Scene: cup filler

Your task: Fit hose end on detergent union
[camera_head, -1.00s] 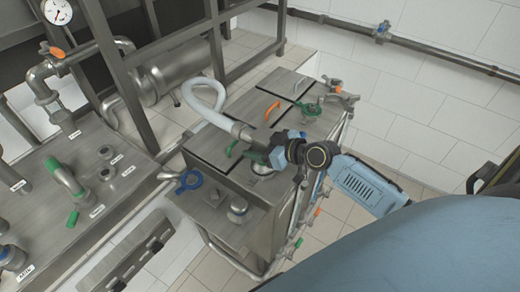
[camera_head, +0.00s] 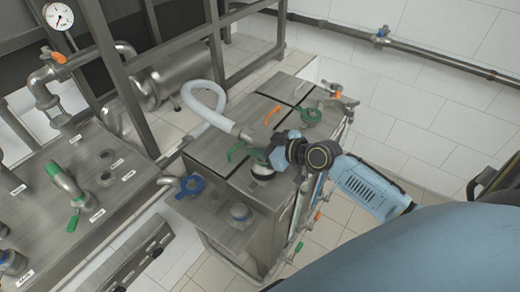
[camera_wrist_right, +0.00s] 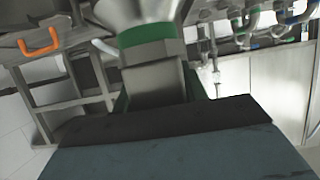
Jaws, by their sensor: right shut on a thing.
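The white hose (camera_head: 205,97) loops up over the steel cabinet and ends in a metal end piece (camera_head: 250,134) beside my right gripper (camera_head: 271,153). That gripper is shut on the hose end. In the right wrist view a metal fitting with a green band (camera_wrist_right: 150,51) stands just beyond the dark gripper edge (camera_wrist_right: 160,118). In the head view a round metal union (camera_head: 263,172) sits directly below the gripper, partly hidden by it. I cannot tell whether the hose end touches it. No readable label marks the detergent union. My left gripper is out of view.
A blue ring-handled fitting (camera_head: 190,186) and a capped metal stub (camera_head: 240,212) are on the cabinet's near left side. A steel panel with valves (camera_head: 95,180) stands left. Tiled floor lies right.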

